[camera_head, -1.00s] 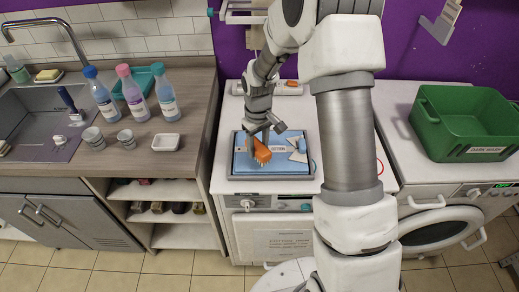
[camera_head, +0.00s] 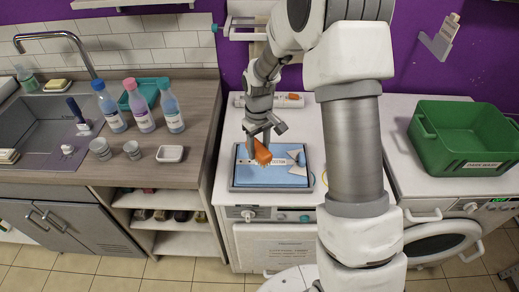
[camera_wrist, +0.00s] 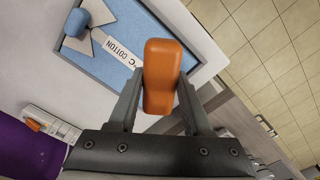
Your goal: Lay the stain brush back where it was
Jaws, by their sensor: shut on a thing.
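The orange stain brush (camera_head: 262,154) is held in my gripper (camera_head: 262,141), above the back part of a blue pad in a grey-rimmed tray on the white machine top. In the wrist view my gripper (camera_wrist: 160,100) is shut on the orange brush (camera_wrist: 162,72), one finger on each side. The blue pad (camera_head: 270,181) has a white strip, whose label reads COTTON in the wrist view (camera_wrist: 122,52), and pale triangular pieces at its right. Whether the brush touches the pad cannot be told.
A long white item with an orange part (camera_head: 268,100) lies at the back of the machine top. A green basket (camera_head: 463,167) stands on the right machine. Bottles (camera_head: 143,106), cups (camera_head: 100,149) and a white dish (camera_head: 170,154) stand on the left counter beside the sink (camera_head: 40,140).

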